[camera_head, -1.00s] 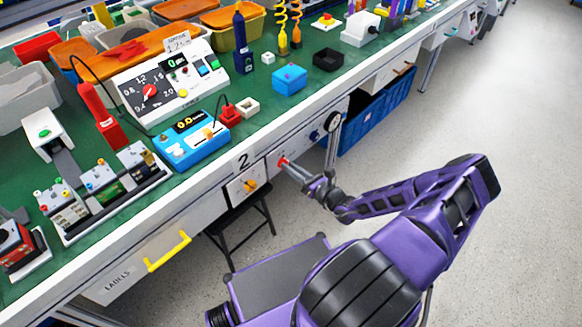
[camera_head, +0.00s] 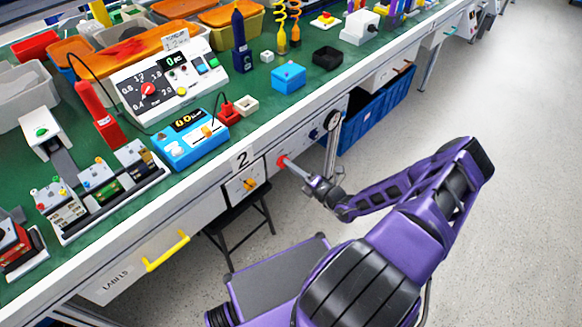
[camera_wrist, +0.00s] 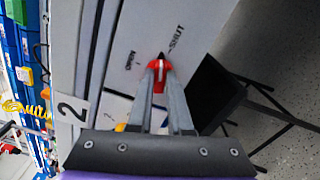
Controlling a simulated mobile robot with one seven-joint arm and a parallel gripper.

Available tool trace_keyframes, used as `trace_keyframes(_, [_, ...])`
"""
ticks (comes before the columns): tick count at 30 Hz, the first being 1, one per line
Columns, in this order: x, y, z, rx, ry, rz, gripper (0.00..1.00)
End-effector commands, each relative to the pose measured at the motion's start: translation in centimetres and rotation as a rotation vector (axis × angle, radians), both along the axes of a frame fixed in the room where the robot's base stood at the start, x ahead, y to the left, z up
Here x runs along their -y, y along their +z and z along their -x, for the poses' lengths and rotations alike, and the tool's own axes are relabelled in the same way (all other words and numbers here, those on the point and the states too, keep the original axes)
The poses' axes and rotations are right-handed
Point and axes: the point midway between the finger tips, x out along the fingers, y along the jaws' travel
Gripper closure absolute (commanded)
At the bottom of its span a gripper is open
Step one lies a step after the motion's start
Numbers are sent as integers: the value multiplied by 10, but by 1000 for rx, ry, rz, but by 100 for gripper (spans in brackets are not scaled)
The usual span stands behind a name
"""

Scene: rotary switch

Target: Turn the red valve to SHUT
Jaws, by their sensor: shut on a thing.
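The red valve (camera_wrist: 159,70) is on the front panel of the bench. It shows between my fingertips in the wrist view, with a white line along it and a dark tip at its top. The word OPEN (camera_wrist: 131,60) is to the left of the tip and the word SHUT (camera_wrist: 177,37) is up and to the right. The tip lies between the two words. My gripper (camera_wrist: 160,66) is shut on the valve and hides part of it. In the head view the valve (camera_head: 282,161) is small, with my gripper (camera_head: 289,164) at it.
An orange knob (camera_head: 249,184) is on the panel left of the valve, below the number 2 (camera_head: 242,159). A black stool (camera_head: 240,218) stands below the bench. The floor to the right is clear.

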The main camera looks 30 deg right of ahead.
Motion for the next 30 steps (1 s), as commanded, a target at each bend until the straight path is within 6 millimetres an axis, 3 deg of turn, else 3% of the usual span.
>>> trace_keyframes(13, [0,-2,1,-95,-1,-257,100])
trace_keyframes(30, [0,-2,1,-116,-1,-315,100])
